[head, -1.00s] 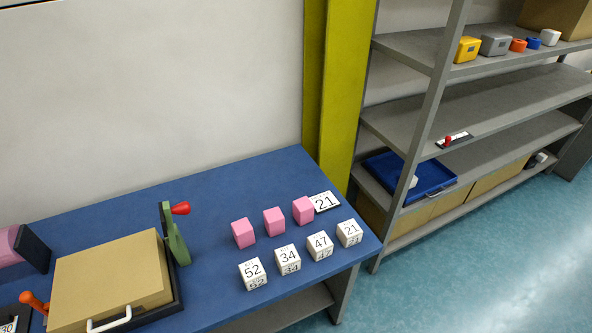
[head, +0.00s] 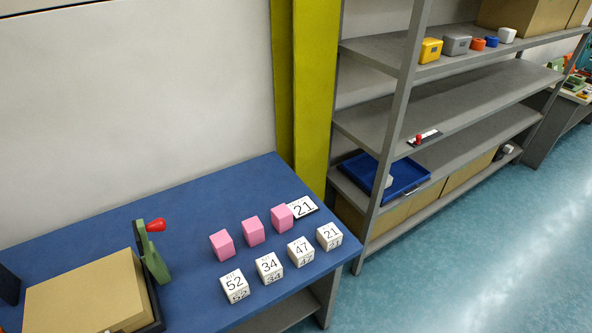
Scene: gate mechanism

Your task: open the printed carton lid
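The printed carton (head: 88,296) sits at the left front of the blue table, in a dark tray or base. Its tan lid lies flat and looks closed. Its front edge is cut off by the bottom of the head view. A green upright bracket with a red knob (head: 155,225) stands at the carton's right side. Neither of my grippers shows in the head view.
A yellow post (head: 313,90) and grey shelves (head: 455,101) stand to the right. Floor beyond is clear.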

